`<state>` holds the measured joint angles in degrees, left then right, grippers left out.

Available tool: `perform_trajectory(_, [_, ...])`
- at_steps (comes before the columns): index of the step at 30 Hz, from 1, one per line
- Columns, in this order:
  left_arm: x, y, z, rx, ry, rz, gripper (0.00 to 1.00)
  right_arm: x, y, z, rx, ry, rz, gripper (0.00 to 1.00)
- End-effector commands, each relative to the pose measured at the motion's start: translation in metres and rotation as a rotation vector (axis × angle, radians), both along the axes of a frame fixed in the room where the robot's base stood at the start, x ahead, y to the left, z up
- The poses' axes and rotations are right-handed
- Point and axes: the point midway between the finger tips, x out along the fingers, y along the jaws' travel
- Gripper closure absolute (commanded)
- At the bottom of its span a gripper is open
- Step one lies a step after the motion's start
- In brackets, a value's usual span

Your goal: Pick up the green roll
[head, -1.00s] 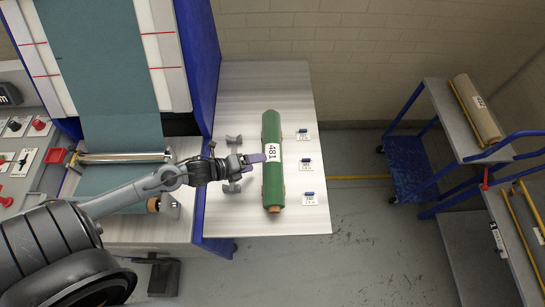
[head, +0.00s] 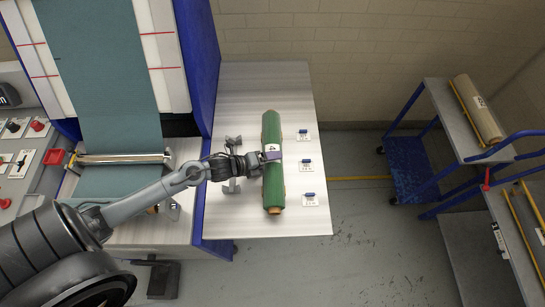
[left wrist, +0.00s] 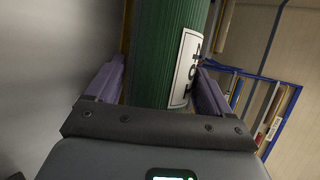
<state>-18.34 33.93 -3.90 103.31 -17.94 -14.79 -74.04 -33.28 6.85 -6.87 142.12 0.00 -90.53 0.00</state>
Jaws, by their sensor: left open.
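The green roll (head: 272,188) lies lengthwise on the pale metal table (head: 240,90) in the head view. My left gripper (head: 271,154) is over the middle of the roll, covering part of its white label. In the left wrist view the green roll (left wrist: 165,50) stands between the two purple fingers of my left gripper (left wrist: 155,88), one finger on each side. The roll's white label (left wrist: 185,66) faces the right finger. The gripper is open; whether the fingers touch the roll cannot be told. My right gripper is not in view.
Several small blue-topped tags (head: 306,165) lie on the table right of the roll. Grey metal brackets (head: 232,185) stand left of it. The blue machine frame (head: 205,60) borders the table's left. A cart (head: 450,120) with a beige roll stands at right, across open floor.

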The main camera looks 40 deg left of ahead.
Motion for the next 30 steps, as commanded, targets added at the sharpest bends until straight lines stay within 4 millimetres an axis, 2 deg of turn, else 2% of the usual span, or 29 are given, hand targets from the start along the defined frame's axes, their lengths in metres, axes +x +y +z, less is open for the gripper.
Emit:
perform_trajectory(3, [0.000,0.000,0.000,0.000,0.000,0.000,0.18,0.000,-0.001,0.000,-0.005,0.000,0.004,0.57])
perform_trajectory(16, [0.000,0.000,0.000,0.000,0.000,0.000,0.84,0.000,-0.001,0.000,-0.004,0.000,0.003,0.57])
perform_trajectory(30, [0.001,0.000,0.012,-0.001,-0.006,0.000,0.84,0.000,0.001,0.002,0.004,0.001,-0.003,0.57])
